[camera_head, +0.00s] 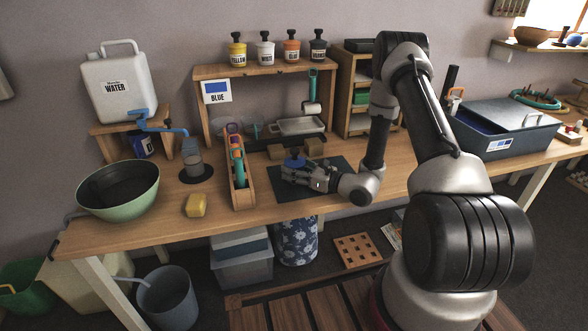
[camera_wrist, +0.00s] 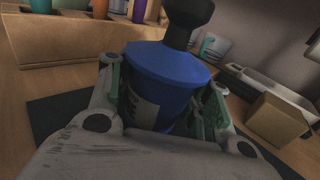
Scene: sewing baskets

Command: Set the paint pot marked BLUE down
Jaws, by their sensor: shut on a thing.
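The blue paint pot (camera_wrist: 165,75) has a blue lid with a black knob and a white label, whose text I cannot read in the wrist view. My gripper (camera_wrist: 160,105) is shut on it, with a finger on each side. In the head view my gripper (camera_head: 298,172) is low over the dark mat (camera_head: 337,168) on the bench, and only the pot's blue top (camera_head: 293,160) shows. The pot looks about upright. Its base is hidden, so I cannot tell whether it touches the mat.
A wooden tool box (camera_head: 241,190) stands left of the mat.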

